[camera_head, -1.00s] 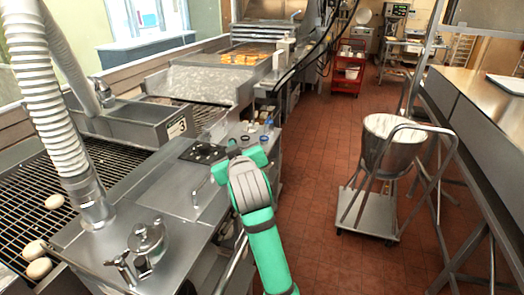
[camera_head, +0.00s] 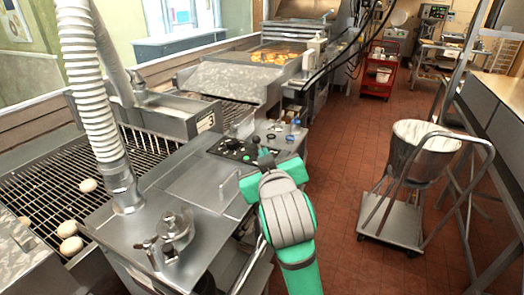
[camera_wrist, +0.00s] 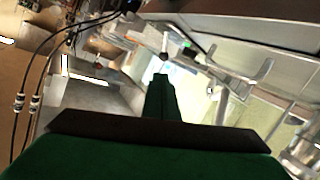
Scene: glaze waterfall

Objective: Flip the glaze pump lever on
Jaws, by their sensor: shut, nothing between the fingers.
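My gripper (camera_head: 264,158) is shut and empty, at the right end of the black control panel (camera_head: 233,149) on the steel glazing machine. In the wrist view its green fingers (camera_wrist: 160,80) are together. Just beyond their tips a thin metal lever with a dark knob (camera_wrist: 164,54) shows; I cannot tell whether it touches them or which way it is set. A small green light (camera_wrist: 187,44) shows to its right. In the head view I cannot make out this lever clearly; my gripper and wrist cover part of that area.
A white ribbed hose (camera_head: 85,75) rises at the left. Several pale dough pieces (camera_head: 70,245) lie on the wire conveyor. Small cups and a blue-capped item (camera_head: 290,138) stand beside the panel. A wheeled bowl cart (camera_head: 420,150) stands at right; red tiled floor lies between.

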